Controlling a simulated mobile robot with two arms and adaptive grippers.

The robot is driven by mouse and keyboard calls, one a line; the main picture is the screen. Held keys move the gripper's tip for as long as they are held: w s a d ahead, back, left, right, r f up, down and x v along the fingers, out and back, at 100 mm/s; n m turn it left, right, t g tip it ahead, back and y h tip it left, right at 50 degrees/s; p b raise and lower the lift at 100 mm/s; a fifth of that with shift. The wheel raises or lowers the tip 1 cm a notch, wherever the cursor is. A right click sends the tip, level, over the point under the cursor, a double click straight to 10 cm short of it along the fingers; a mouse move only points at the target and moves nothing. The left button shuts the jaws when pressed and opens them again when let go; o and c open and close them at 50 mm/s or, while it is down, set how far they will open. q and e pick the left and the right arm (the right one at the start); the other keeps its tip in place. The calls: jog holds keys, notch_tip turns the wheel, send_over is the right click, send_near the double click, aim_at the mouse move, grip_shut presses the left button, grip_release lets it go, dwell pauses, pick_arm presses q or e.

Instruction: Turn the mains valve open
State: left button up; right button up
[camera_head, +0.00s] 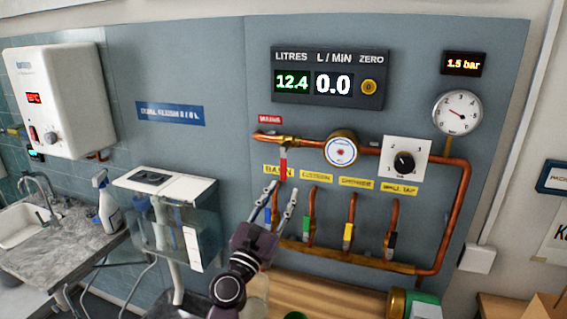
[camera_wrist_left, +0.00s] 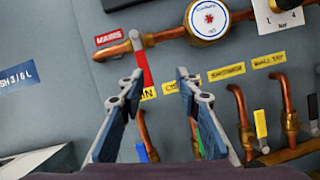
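The mains valve has a red lever (camera_head: 283,160) that hangs straight down, across the horizontal copper pipe, under a red MAINS label (camera_head: 270,119). In the left wrist view the red lever (camera_wrist_left: 142,68) shows just ahead of the fingertips, nearer the left finger. My left gripper (camera_head: 281,190) is open and points up at the wall just below the lever. It also shows in the left wrist view (camera_wrist_left: 160,77), with nothing between its fingers. I cannot tell whether a finger touches the lever. My right gripper is not in view.
Below hang valves with blue (camera_head: 267,215), green (camera_head: 308,228), yellow (camera_head: 348,232) and black (camera_head: 390,240) levers. A round meter (camera_head: 341,150), a dial (camera_head: 404,162) and a pressure gauge (camera_head: 457,112) sit to the right. The display (camera_head: 331,78) reads 12.4 litres, 0.0 L/min. A clear tank (camera_head: 160,225) stands left.

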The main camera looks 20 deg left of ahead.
aim_at(283, 165)
pick_arm(q)
jog(key=w+r+n, duration=0.1)
jog(key=w, duration=0.1)
jog(key=w+a+r+n+y, duration=0.1)
jog(key=w+r, duration=0.1)
jog(key=w, duration=0.1)
jog(key=w+a+r+n, duration=0.1)
jog(key=w, duration=0.2)
jog(key=shift+w+r+n+t+y, duration=0.15)
jog(key=shift+r+n+t+y, duration=0.15)
jog(key=shift+n+y, duration=0.1)
grip_shut()
